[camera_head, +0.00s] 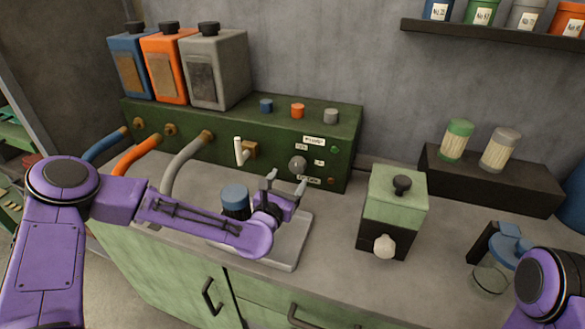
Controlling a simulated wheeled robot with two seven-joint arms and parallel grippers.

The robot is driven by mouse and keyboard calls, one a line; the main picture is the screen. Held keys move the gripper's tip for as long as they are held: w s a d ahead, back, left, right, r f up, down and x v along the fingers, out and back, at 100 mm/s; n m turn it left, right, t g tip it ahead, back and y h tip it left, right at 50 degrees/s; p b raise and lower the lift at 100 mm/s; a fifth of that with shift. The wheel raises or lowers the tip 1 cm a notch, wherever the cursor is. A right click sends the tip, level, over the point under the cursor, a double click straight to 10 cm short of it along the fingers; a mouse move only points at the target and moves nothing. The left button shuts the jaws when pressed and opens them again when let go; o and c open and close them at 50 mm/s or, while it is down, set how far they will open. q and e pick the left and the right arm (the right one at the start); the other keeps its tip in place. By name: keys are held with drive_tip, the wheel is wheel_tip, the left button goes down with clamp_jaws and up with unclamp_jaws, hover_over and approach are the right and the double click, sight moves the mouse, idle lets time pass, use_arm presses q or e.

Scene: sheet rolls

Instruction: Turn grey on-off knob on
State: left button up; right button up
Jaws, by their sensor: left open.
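The round grey knob (298,164) sits on the front of the green machine (225,145), among small white labels and near small green and red lights. The label lettering is too small to read with certainty. My left gripper (286,180) is open, its two grey fingers pointing up toward the machine. It is just below and in front of the knob, with one finger to the left and one to the right; I cannot tell whether they touch it. Nothing shows between the fingers.
A blue-lidded container (235,198) stands beside my left wrist on a pale tray (290,250). Blue, orange and grey canisters (215,68) stand on the machine. A white lever (240,151) sticks out left of the knob. A green box (394,205) stands to the right.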

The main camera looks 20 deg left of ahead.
sight(296, 168)
use_arm(q)
drive_tip(key=w+p, duration=0.1)
drive_tip(key=w, duration=0.5)
drive_tip(key=shift+d, duration=0.2)
drive_tip(key=c, duration=1)
drive_tip(key=shift+a, duration=0.1)
drive_tip(key=shift+c, duration=0.2)
